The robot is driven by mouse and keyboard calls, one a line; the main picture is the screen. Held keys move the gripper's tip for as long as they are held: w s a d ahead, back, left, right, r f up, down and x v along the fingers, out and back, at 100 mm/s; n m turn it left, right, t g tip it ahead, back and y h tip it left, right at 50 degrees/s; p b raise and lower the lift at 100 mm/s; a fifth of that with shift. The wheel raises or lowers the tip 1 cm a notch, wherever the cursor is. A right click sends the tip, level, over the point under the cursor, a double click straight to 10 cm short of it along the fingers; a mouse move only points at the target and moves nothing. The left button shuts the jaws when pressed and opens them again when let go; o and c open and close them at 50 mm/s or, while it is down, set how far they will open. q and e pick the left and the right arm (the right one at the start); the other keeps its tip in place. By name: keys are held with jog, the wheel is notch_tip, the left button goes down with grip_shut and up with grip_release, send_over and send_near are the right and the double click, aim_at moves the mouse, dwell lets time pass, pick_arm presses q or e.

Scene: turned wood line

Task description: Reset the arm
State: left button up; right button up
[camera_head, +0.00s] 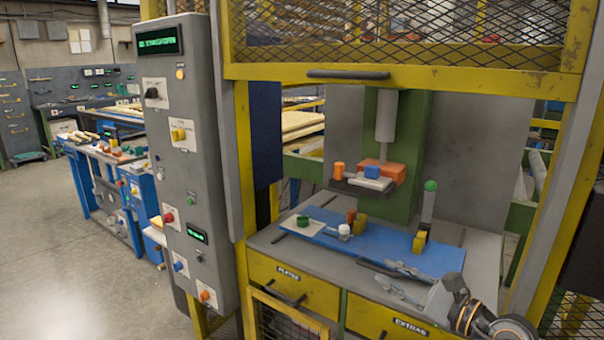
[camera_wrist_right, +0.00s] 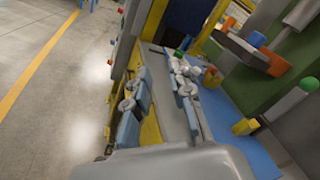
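My right gripper (camera_head: 372,273) comes in from the lower right in the head view. It is over the front of the grey press table (camera_head: 275,240), near the front edge of the blue plate (camera_head: 385,240). In the wrist view, the right gripper (camera_wrist_right: 156,68) has its two fingers apart with a clear gap and nothing between them. The grey table and yellow drawer fronts show beyond the gap. I cannot tell whether the fingers touch the table. My left gripper is not in view.
The blue plate carries a green knob (camera_head: 303,221), a white piece and yellow blocks. A press head (camera_head: 382,170) hangs above. A yellow frame (camera_head: 243,160) and grey control panel (camera_head: 182,160) stand left. Yellow drawers (camera_head: 293,286) lie below. Open floor (camera_head: 60,240) is at far left.

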jog(key=s+d+r+m+t+h, duration=0.1)
jog(key=s+m+t+h, duration=0.2)
jog(key=m, duration=0.7)
jog(key=s+d+r+m+t+h, duration=0.15)
jog(key=m+t, duration=0.35)
jog(key=m, duration=0.5)
jog(key=s+d+f+m+g+h, duration=0.4)
jog(key=s+f+m+h, duration=0.1)
jog(key=f+m, duration=0.5)
jog(key=s+d+f+m+g+h, duration=0.35)
jog(key=f+m+h, duration=0.3)
jog(key=m, duration=0.55)
jog(key=s+a+f+m+g+y, duration=0.25)
jog(key=s+f+g, duration=0.2)
jog(key=s, duration=0.25)
jog(key=s+a+f+m+g+y, duration=0.1)
jog(key=s+a+f+m+g, duration=0.2)
jog(key=s+f, duration=0.3)
jog(key=s+a+f+m+g+y, duration=0.1)
jog(key=s+a+f+m+g, duration=0.2)
jog(key=s, duration=0.5)
notch_tip(320, 180, down, 25)
jog(key=s+g, duration=0.1)
jog(key=s+d+f, duration=0.2)
jog(key=s+f, duration=0.6)
jog(key=s+d+f+g, duration=0.1)
jog(key=s+d+f, duration=0.1)
jog(key=s+f, duration=0.7)
jog(key=shift+f+n, duration=0.15)
jog(key=shift+n, duration=0.2)
